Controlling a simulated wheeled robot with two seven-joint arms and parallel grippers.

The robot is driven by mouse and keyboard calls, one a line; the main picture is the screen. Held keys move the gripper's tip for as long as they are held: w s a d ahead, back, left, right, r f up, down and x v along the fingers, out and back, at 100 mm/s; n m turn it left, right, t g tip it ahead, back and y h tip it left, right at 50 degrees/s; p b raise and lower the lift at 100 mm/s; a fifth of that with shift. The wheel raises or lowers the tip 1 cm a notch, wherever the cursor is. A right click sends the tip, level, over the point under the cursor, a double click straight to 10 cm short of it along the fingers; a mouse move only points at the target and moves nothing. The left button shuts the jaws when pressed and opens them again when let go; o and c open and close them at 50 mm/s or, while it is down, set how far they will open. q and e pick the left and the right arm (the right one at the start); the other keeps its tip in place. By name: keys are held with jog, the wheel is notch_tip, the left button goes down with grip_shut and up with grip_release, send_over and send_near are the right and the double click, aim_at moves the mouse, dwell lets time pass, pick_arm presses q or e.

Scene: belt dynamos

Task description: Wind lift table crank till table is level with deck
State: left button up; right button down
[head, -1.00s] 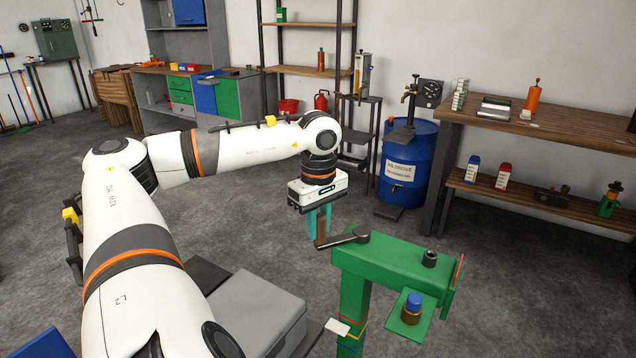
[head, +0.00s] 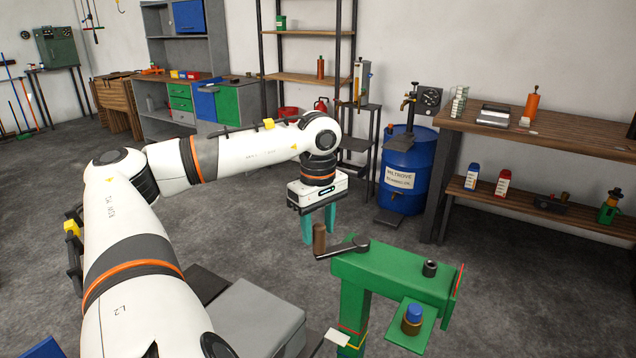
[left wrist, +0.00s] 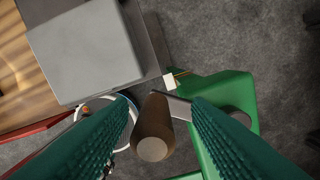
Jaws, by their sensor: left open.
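The green crank stand (head: 395,272) is at the lower middle of the head view. Its dark crank arm (head: 345,248) points left and ends in an upright brown handle (head: 319,240). In the left wrist view the handle (left wrist: 153,130) lies between the spread fingers (left wrist: 162,104), with a gap on each side. A grey block (head: 262,310) is left of the stand; I cannot tell the table from the deck. My right gripper is not seen.
A white tab (head: 337,337) sits by coloured bands on the stand's post. A side plate holds a blue-capped knob (head: 413,312). A blue drum (head: 408,165) and a wooden bench (head: 530,140) stand behind. Grey floor is open between.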

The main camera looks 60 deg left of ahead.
pick_arm(q)
notch_tip(320, 180, up, 11)
jog(key=p, duration=0.5)
jog(key=shift+a+f, duration=0.1)
jog(key=shift+f, duration=0.1)
jog(key=shift+c, duration=0.3)
